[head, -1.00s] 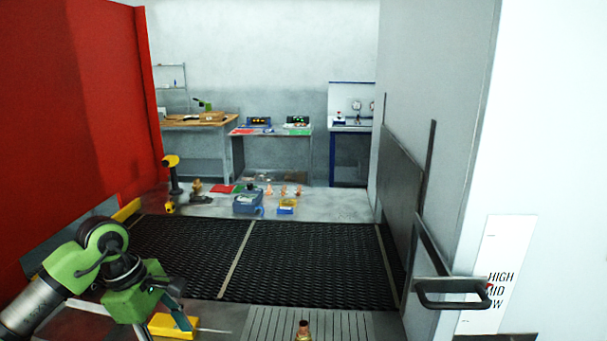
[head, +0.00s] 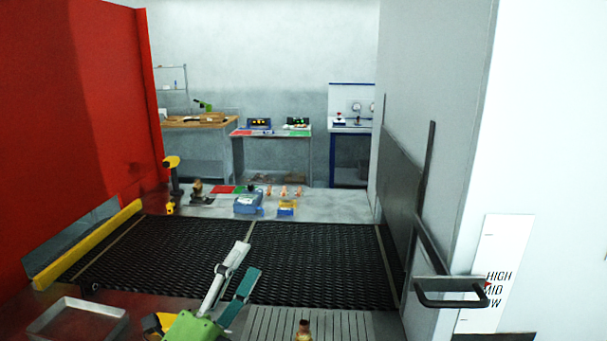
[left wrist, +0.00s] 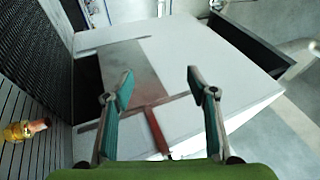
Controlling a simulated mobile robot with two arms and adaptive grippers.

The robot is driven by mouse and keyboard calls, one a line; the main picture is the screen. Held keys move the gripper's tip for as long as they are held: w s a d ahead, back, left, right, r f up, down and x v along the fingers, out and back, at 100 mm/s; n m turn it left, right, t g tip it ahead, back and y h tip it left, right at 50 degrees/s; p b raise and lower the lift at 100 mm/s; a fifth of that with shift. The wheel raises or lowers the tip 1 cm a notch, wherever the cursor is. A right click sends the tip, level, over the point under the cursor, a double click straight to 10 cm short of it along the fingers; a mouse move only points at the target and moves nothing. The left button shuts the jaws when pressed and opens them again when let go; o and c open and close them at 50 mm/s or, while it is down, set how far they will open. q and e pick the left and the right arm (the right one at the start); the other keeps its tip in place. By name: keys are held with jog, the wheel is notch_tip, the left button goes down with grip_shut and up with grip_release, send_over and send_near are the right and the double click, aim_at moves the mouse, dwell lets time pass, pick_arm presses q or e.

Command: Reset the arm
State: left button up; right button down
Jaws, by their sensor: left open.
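My left gripper (head: 245,259) is at the bottom centre of the head view, over the near part of the black mesh belt (head: 310,260). Its two fingers are spread apart and point up the picture, with nothing between them. In the left wrist view the open fingers (left wrist: 160,74) frame a white panel with a grey patch and a red part (left wrist: 157,130). I cannot tell whether they touch it. My right gripper does not show.
A brass and copper fitting (head: 303,332) stands at the slatted plate (head: 340,322). A grey tray (head: 75,320) lies at lower left. A grey cabinet wall with a black handle (head: 450,298) bounds the right. A blue box (head: 248,204) and other items stand beyond the belt.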

pick_arm(q)
jog(key=s+a+f+n+g+y, duration=0.3)
jog(key=a+f+n+y, duration=0.25)
jog(key=f+n, duration=0.35)
jog(key=s+a+f+n+g+y, duration=0.3)
jog(key=a+f+n+g+y, duration=0.25)
jog(key=f, duration=0.65)
jog(key=s+d+f+n+g+h, duration=0.1)
jog(key=s+f+n+g, duration=0.25)
jog(key=s+f, duration=0.6)
jog(key=s+f+n+g+h, duration=0.1)
jog(key=s+f+n+g, duration=0.3)
jog(key=s, duration=1)
notch_tip(320, 180, down, 29)
jog(key=s+g, duration=0.2)
jog(key=s+a+f+m+g, duration=0.1)
jog(key=s+a+f, duration=0.1)
jog(key=s+f, duration=1.3)
jog(key=shift+s+a, duration=0.4)
jog(key=shift+s, duration=0.5)
